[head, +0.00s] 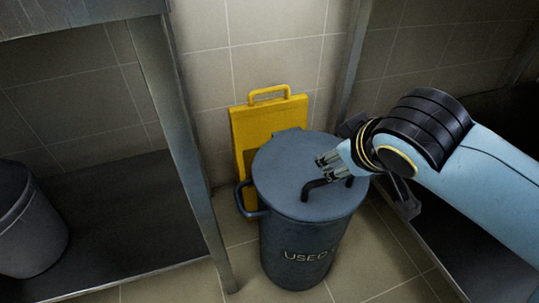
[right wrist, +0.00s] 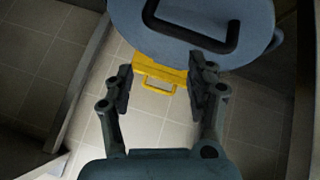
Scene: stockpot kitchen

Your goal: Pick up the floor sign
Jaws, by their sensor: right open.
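The yellow floor sign (head: 243,123) stands upright against the tiled wall, behind the blue-grey bin, with its loop handle on top. The bin's lid hides much of its lower right part. In the right wrist view the sign (right wrist: 146,70) shows between my open fingers, farther off, with its handle towards me. My right gripper (head: 327,159) is open and empty above the right side of the bin's lid, to the right of the sign and apart from it. It also shows in the right wrist view (right wrist: 160,88). My left gripper is out of view.
Metal table legs (head: 190,150) stand on both sides. A grey bucket (head: 28,225) stands on the left shelf. Tiled floor is clear in front.

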